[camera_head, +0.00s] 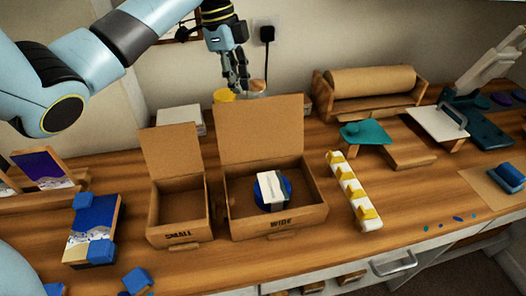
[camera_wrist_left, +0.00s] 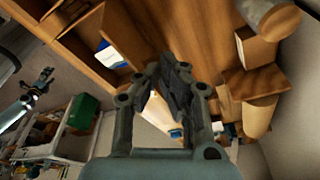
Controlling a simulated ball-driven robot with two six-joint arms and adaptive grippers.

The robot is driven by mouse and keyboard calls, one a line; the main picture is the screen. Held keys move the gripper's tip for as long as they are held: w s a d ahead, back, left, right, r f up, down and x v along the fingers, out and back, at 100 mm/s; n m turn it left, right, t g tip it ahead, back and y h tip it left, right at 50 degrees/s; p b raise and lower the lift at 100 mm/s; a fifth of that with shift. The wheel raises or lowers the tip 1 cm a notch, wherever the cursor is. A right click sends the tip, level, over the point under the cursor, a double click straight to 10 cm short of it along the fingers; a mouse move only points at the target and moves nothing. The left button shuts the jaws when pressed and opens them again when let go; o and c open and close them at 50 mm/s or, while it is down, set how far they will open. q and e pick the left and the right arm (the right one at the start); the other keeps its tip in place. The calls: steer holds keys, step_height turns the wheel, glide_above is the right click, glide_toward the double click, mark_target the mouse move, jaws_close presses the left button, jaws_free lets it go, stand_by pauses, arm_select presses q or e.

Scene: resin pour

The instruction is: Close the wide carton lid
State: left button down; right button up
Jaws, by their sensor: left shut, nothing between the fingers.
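The wide carton (camera_head: 313,211), marked WIDE, stands on the bench with its lid (camera_head: 260,130) raised upright at its back edge. Inside it lies a round blue piece (camera_head: 284,187) with a white band (camera_head: 270,188) across it. A blue and white thing also shows in a box in the left wrist view (camera_wrist_left: 110,54). My left gripper (camera_head: 243,88) is shut and empty, pointing down just above or behind the top of the lid; I cannot tell whether it touches. Its fingers also show in the left wrist view (camera_wrist_left: 180,88). My right gripper (camera_wrist_left: 43,77) appears small there, its fingers unclear.
The small carton (camera_head: 180,233), also open, stands close on the left. A white strip with yellow pieces (camera_head: 353,190) lies on the right. A yellow cup (camera_head: 223,96) and a paper roll holder (camera_head: 369,106) stand at the back. Bench space in front is narrow.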

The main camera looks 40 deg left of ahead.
mark_target(242, 116)
arm_select(q)
steer(key=shift+f+b, duration=1)
steer(key=shift+f, duration=2)
steer(key=shift+s+d+r+p, duration=0.15)
steer(key=shift+s+d+p, duration=0.45)
steer(key=shift+p, duration=0.3)
steer(key=shift+s+d+p, duration=0.8)
steer(key=shift+d+p, duration=0.3)
steer(key=shift+d, duration=0.05)
steer(key=shift+a+f, duration=0.1)
steer(key=shift+f, duration=0.1)
steer(key=shift+w, duration=0.1)
step_height(242, 116, up, 9)
steer(key=p, duration=0.9)
steer(key=shift+r, duration=0.2)
steer(key=shift+f, duration=0.1)
